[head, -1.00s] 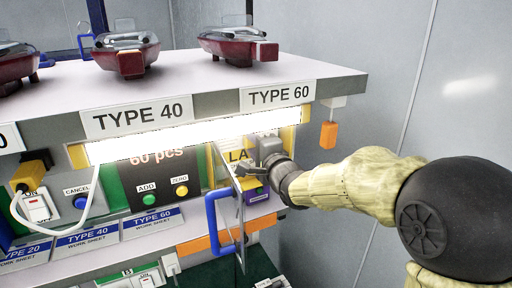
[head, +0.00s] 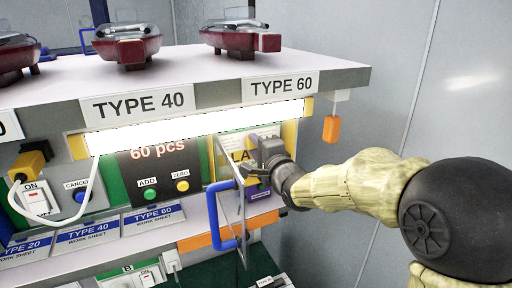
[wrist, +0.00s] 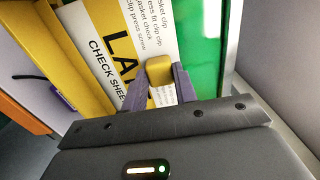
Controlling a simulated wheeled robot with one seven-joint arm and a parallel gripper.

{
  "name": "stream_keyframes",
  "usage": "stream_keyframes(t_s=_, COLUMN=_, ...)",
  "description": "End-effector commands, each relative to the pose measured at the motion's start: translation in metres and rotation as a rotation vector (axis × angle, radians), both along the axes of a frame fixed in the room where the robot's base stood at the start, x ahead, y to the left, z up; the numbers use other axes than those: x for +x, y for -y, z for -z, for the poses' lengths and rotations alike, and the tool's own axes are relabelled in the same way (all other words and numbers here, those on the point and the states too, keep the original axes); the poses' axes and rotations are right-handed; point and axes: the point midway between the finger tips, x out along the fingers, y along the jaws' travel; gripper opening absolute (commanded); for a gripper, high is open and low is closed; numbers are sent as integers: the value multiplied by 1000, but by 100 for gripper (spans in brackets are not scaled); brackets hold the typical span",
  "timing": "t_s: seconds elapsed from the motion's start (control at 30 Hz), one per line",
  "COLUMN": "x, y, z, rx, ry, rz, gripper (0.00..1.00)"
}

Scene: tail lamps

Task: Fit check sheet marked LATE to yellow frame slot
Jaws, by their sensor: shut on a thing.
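The check sheet (wrist: 112,48) is white with a yellow band reading "LA" and "CHECK SHEE"; the rest of the word is hidden by my gripper. In the head view the sheet (head: 236,146) stands behind the clear panel, under the lamp. My gripper (wrist: 160,84) is shut on a yellow block-like part at the sheet's edge. The yellow frame (wrist: 62,52) runs beside the sheet in the wrist view, and its right side (head: 289,133) shows in the head view. I cannot tell whether the sheet sits in the slot.
A clear panel with a blue handle (head: 217,216) stands just left of my gripper. A lit tube (head: 200,127) and the shelf edge lie above. An orange block (head: 330,129) hangs at the right. Green surface (wrist: 208,45) lies behind the sheet.

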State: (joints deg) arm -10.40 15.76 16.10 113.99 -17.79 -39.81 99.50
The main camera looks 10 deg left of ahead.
Motion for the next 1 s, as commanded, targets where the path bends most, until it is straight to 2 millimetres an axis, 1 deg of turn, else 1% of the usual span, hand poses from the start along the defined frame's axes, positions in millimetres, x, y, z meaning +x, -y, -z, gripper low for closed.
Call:
stream_keyframes(t_s=0.17, x=0, y=0, z=5, rx=-1, ry=-1, rz=0, gripper=5)
stream_keyframes(t_s=0.2, x=0, y=0, z=4, rx=-1, ry=-1, rz=0, gripper=34)
stream_keyframes(t_s=0.27, x=0, y=0, z=4, rx=-1, ry=-1, rz=0, gripper=46)
stream_keyframes(t_s=0.3, x=0, y=0, z=4, rx=-1, ry=-1, rz=0, gripper=54)
stream_keyframes(t_s=0.67, x=-2, y=2, z=4, rx=-1, ry=0, rz=0, gripper=54)
stream_keyframes(t_s=0.83, x=-13, y=11, z=5, rx=-1, ry=2, rz=2, gripper=54)
stream_keyframes(t_s=1.0, x=-33, y=27, z=5, rx=0, ry=3, rz=3, gripper=54)
